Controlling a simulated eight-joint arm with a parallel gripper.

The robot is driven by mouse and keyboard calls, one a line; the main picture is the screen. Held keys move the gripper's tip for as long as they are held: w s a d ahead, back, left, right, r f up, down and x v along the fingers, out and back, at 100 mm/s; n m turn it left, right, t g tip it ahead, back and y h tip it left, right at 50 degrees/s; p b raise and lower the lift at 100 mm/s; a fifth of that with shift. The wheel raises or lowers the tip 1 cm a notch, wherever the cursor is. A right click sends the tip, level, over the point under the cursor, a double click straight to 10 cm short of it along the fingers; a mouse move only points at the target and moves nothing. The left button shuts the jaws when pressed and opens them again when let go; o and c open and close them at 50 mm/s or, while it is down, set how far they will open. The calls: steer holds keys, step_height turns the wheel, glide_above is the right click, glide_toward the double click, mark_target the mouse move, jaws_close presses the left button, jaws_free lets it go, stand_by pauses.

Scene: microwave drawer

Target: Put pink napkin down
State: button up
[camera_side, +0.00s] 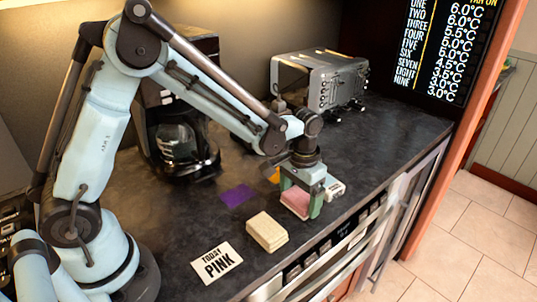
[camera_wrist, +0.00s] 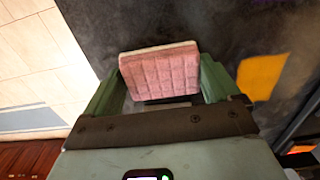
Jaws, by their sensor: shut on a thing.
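The pink napkin (camera_side: 294,203) is a folded pink block, low over the dark counter near its front edge. My gripper (camera_side: 301,200) is shut on it, with one green finger on each side. In the wrist view the pink napkin (camera_wrist: 160,72) sits upright between the fingers of my gripper (camera_wrist: 160,86), its quilted face and pale top edge showing. I cannot tell whether its underside touches the counter. A white card (camera_side: 217,263) reading "TODAY PINK" lies at the front left of the counter.
A cream folded stack (camera_side: 267,231) lies left of my gripper. A purple square (camera_side: 237,192) and an orange square (camera_wrist: 262,76) lie flat nearby. A small white labelled item (camera_side: 335,188) is just right. A coffee maker (camera_side: 180,148) and a metal appliance (camera_side: 318,80) stand behind.

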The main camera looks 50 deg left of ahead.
mark_target(300, 197)
steer(key=o, duration=0.7)
steer(key=shift+f, duration=0.15)
steer(key=shift+o, duration=0.2)
step_height(300, 197, up, 12)
steer(key=s+a+t, duration=0.3)
steer(key=s, duration=0.3)
steer(key=s+a+r+t, duration=0.1)
steer(key=s+a+t, duration=0.1)
steer(key=s+t, duration=0.2)
steer(key=shift+s+a+r, duration=0.3)
steer(key=shift+s+a, duration=0.1)
steer(key=shift+s, duration=0.7)
